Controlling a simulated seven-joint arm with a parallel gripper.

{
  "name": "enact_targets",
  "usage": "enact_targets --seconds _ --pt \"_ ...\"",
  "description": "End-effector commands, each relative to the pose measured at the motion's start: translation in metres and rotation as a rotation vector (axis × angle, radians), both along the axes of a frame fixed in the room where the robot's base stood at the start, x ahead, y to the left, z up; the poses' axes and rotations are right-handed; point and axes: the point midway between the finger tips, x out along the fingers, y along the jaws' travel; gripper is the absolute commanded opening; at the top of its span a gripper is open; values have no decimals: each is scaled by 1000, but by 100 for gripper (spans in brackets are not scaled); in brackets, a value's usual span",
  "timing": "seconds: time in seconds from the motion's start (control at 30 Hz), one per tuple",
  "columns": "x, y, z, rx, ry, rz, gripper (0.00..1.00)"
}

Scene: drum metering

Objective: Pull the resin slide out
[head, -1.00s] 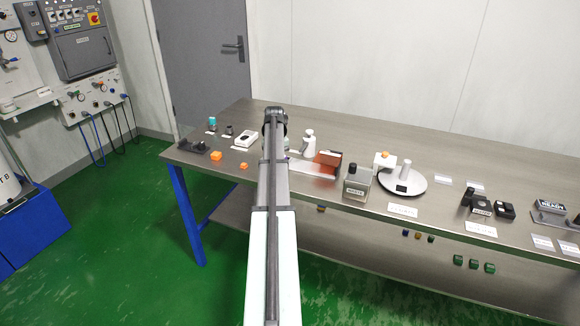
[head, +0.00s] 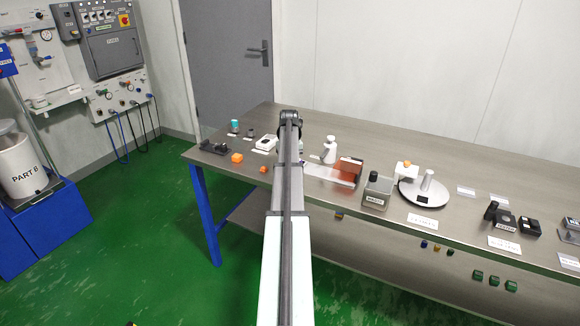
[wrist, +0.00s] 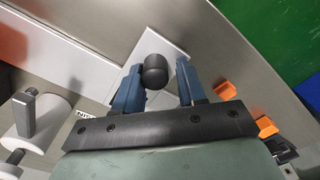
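A pale flat slide (head: 322,175) lies on the steel bench, running into a red translucent block (head: 349,171) at its right in the head view. In the wrist view the pale slide (wrist: 72,52) runs from the orange-red block (wrist: 12,38) at upper left. A black rounded knob (wrist: 155,70) shows near its other end. My gripper (wrist: 158,66) has two blue fingers apart, one on each side of the knob. I cannot tell whether they touch it. In the head view my arm hides the knob and the fingers; my wrist (head: 290,118) is over the bench.
Orange cubes (head: 237,158) lie near the front left edge. A Part B drum (head: 25,172) stands far left. Bare bench lies behind.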

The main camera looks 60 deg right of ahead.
Motion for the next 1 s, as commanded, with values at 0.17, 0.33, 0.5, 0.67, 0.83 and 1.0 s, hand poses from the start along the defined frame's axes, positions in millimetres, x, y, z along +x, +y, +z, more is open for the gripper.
enact_targets --seconds 0.17,0.33,0.5,0.67,0.83,1.0 --pt "0 -1 0 -1 1 0 39" --pt "-1 -1 6 -1 1 -1 39" --pt "-1 -1 27 -2 1 -1 39" --pt "-1 -1 59 -3 0 -1 39" --pt "0 -1 92 -3 0 0 39" --pt "0 -1 118 -2 -1 0 39"
